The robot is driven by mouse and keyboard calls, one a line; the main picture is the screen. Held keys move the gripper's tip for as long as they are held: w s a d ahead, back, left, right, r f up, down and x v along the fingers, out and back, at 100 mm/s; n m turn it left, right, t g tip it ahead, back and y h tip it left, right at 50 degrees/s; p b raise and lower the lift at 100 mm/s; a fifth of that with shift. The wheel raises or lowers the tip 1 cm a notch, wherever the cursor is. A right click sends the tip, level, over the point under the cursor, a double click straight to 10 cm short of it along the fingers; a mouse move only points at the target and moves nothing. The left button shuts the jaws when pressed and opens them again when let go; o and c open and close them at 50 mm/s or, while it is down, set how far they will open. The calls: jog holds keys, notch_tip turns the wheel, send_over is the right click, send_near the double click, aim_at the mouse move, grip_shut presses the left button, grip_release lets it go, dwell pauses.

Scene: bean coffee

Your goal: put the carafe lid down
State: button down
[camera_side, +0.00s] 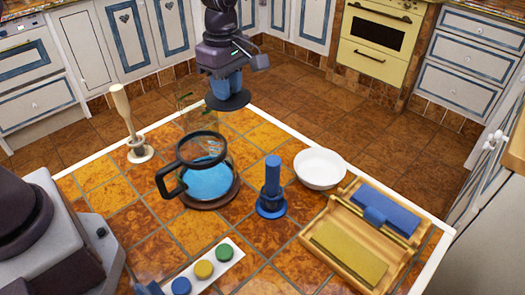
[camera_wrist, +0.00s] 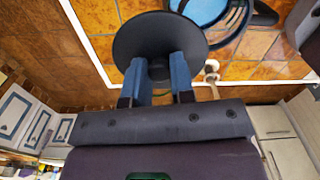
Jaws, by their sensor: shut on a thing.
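My gripper (camera_side: 226,88) has blue fingers and is shut on the carafe lid (camera_side: 230,101), a flat black disc. It holds the lid in the air behind and to the upper right of the carafe. In the wrist view the lid (camera_wrist: 145,38) spreads out beyond the fingertips (camera_wrist: 161,70), with its knob between them. The glass carafe (camera_side: 213,180) stands upright on a round brown base, with a black rim and handle and blue inside. Its top is open. Part of it shows at the top of the wrist view (camera_wrist: 203,10).
A wooden-handled tool (camera_side: 124,115) stands at the back left. A blue upright tool (camera_side: 272,185), a white bowl (camera_side: 320,168) and a wooden tray (camera_side: 330,258) are to the right. A white strip with coloured buttons (camera_side: 203,269) and a grey machine (camera_side: 75,245) are in front.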

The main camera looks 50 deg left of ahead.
jog(key=w+f+m, duration=0.2)
jog(key=w+f, duration=0.7)
jog(key=f, duration=0.1)
send_over(263, 152)
notch_tip(263, 152, down, 6)
jog(key=shift+r, duration=0.1)
jog(key=shift+f, duration=2.3)
jog(key=shift+f, duration=0.2)
jog(key=c, duration=1)
grip_release()
jog(key=shift+r, duration=0.15)
